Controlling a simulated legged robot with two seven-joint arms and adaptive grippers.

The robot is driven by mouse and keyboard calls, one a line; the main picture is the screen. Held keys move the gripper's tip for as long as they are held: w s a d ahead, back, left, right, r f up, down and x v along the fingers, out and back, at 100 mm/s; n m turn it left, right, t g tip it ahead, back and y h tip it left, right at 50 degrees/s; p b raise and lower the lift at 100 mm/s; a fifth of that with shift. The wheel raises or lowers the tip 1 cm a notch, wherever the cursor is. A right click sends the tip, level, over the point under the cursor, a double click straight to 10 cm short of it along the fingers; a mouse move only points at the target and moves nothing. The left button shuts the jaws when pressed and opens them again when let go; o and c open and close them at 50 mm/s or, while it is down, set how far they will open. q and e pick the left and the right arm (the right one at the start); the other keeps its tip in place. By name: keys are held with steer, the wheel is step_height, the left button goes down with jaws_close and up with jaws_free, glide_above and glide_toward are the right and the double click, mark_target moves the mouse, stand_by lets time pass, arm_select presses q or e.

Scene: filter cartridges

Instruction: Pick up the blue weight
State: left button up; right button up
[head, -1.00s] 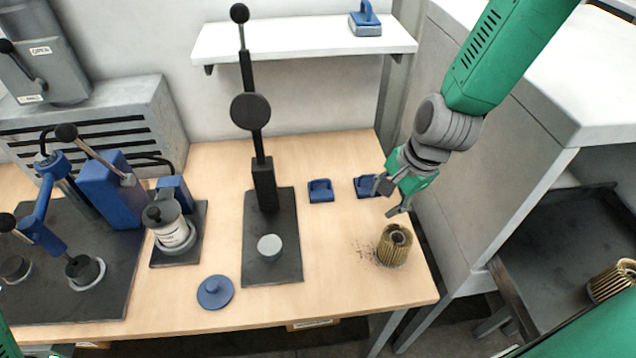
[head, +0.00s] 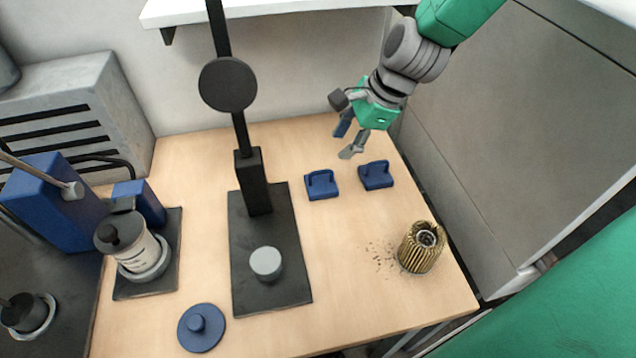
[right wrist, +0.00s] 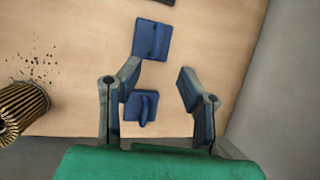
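Two blue weights with raised handles lie on the wooden table, one on the left (head: 321,185) and one on the right (head: 376,176). They look alike, so I cannot tell which one is meant. My right gripper (head: 343,144) is open and empty, above and behind the weights. In the right wrist view, the gripper (right wrist: 160,92) has its fingers wide apart. One weight (right wrist: 143,108) shows between them, partly behind the left finger. The other weight (right wrist: 151,40) lies farther up, apart from the fingers. My left gripper is not in view.
A brass-coloured pleated filter (head: 421,248) stands at the right front, with dark debris beside it. A black press stand (head: 240,270) is left of the weights. A blue lid (head: 201,328) lies at the front. A white shelf (head: 290,10) hangs above, and a grey cabinet (head: 500,130) is right.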

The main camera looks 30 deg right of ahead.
mark_target(320, 172)
steer(key=x, duration=1.1)
steer(key=shift+f, duration=0.2)
steer(key=shift+s+r, duration=0.1)
jaws_close()
